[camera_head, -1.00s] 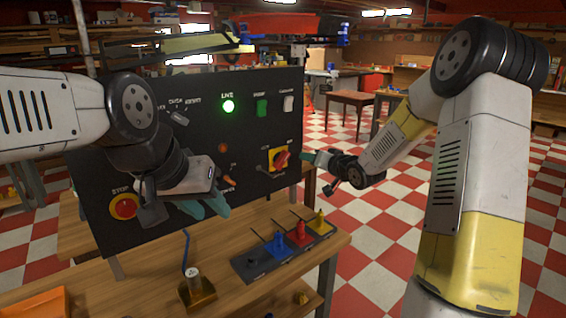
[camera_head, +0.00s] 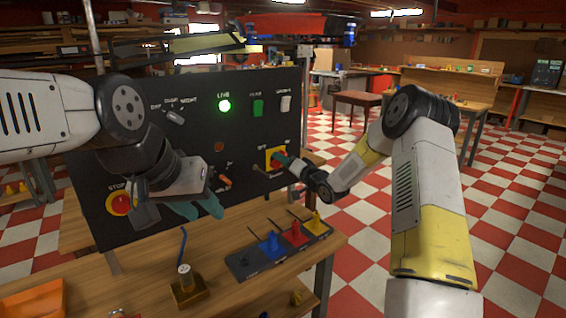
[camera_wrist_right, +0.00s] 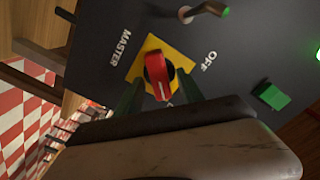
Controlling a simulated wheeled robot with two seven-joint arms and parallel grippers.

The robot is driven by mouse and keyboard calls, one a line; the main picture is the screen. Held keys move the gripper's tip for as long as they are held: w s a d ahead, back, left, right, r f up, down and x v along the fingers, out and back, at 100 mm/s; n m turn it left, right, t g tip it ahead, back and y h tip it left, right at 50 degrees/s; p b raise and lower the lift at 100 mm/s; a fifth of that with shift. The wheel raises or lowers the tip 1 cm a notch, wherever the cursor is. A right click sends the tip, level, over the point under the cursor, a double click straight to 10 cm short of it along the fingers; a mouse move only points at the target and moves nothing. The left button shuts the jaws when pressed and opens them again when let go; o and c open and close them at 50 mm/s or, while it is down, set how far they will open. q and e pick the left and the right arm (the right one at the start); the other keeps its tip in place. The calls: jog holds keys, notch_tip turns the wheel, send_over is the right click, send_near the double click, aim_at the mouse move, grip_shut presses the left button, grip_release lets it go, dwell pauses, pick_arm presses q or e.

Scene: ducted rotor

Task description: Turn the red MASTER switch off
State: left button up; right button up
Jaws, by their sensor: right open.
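The red MASTER switch (camera_wrist_right: 156,70) is a knob with a white line on a yellow plate (camera_wrist_right: 179,56). In the right wrist view its white line points down toward my gripper, away from the OFF label (camera_wrist_right: 209,61). My right gripper (camera_wrist_right: 158,86) is open, with one green finger on each side of the knob; contact cannot be told. In the head view my right gripper (camera_head: 286,161) is at the panel and partly covers the switch (camera_head: 276,156). My left gripper (camera_head: 200,210) has its teal fingertips apart, in front of the panel's lower left.
The black panel (camera_head: 190,98) carries a lit green LIVE lamp (camera_head: 224,106), a red STOP button (camera_head: 119,204) and an orange-tipped lever (camera_head: 225,181). Below, a rack (camera_head: 250,268) holds coloured pieces near a brass-based post (camera_head: 188,292) on the wooden bench.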

jog(key=shift+w+a, duration=0.1)
grip_shut()
dwell(0.4)
jog(key=shift+s+a+f+n, duration=0.1)
jog(key=shift+a+n, duration=0.05)
jog(key=shift+n, duration=4.3)
jog(key=shift+s+a+n, duration=0.1)
jog(key=shift+n, duration=4.35)
